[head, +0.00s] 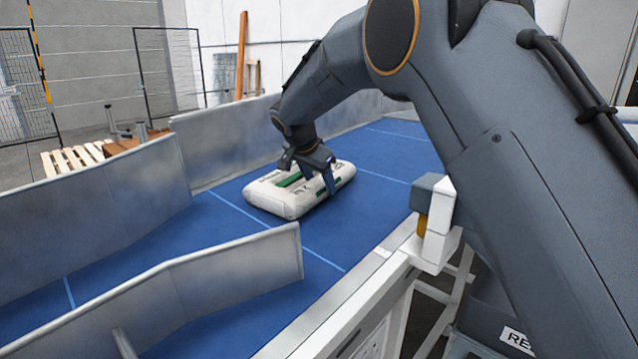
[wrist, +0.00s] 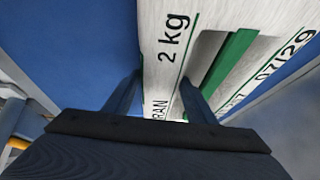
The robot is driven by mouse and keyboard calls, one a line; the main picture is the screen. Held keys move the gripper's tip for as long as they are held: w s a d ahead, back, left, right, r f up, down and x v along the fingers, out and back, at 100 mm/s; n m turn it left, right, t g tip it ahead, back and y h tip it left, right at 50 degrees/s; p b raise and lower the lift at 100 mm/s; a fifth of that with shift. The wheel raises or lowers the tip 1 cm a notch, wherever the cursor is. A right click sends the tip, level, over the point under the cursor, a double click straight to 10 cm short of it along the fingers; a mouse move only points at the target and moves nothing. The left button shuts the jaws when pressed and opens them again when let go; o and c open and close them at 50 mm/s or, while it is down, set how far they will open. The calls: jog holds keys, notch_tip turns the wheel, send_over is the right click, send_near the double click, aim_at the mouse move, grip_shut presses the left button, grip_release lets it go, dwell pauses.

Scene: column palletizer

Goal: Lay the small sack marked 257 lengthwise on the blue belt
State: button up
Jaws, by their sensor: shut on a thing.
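The small white sack (head: 277,203) with green stripes is at the blue belt (head: 390,150), in the belt's middle stretch. Its long side runs roughly along the belt, and it looks flat and level. It appears to rest on the belt, though a slight gap underneath cannot be ruled out. My gripper (head: 308,178) points down over the sack, with a finger on each side, shut on it. In the wrist view the sack (wrist: 215,20) shows "2 kg", a green bar and partial print between the fingers (wrist: 160,95).
Grey metal guide walls (head: 240,270) stand along the belt, one angled in from the near side and others at the far side. A white and grey block (head: 436,225) sits on the near frame edge. Bare belt lies on both sides of the sack.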

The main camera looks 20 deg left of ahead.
aim_at(310, 194)
jog(key=shift+f, duration=0.1)
jog(key=shift+m+h+b, duration=0.3)
jog(key=shift+m+b, duration=0.1)
jog(key=shift+m, duration=0.2)
jog(key=shift+s, duration=0.15)
jog(key=shift+s+a+f+b, duration=0.2)
jog(key=shift+s+b, duration=0.25)
jog(key=shift+s, duration=1.35)
jog(key=shift+s+a+f+b, duration=0.15)
jog(key=shift+s+b, duration=0.3)
jog(key=shift+s, duration=1.3)
jog(key=o, duration=1.5)
jog(key=shift+r, duration=0.1)
jog(key=shift+w, duration=0.1)
